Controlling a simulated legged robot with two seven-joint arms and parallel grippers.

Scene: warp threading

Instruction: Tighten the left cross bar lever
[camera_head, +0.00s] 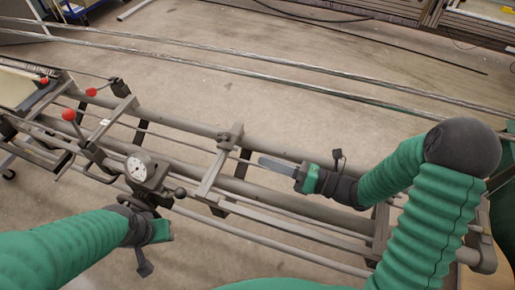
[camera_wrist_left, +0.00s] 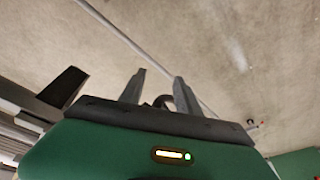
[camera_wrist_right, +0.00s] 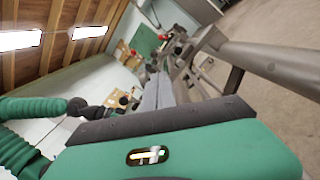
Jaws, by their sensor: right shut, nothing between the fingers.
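The grey machine frame has two cross bars on its rails: a left cross bar (camera_head: 114,118) and a middle cross bar (camera_head: 211,174) with a clamp (camera_head: 230,137) at its far end. Levers with red knobs (camera_head: 69,114) stand at the left end. A dark lever knob (camera_head: 180,193) sits beside a round dial (camera_head: 137,168). Which lever is the cross bar lever, I cannot tell. My right gripper (camera_head: 262,161) is shut and empty, pointing left above the rails, right of the middle cross bar. My left gripper (camera_wrist_left: 160,85) is open; in the head view its fingers are hard to see.
Long metal rods (camera_head: 230,62) run along the far side, above the floor. Bare concrete floor lies beyond the frame. The right wrist view shows the frame's thick rail (camera_wrist_right: 280,62) close on the right side.

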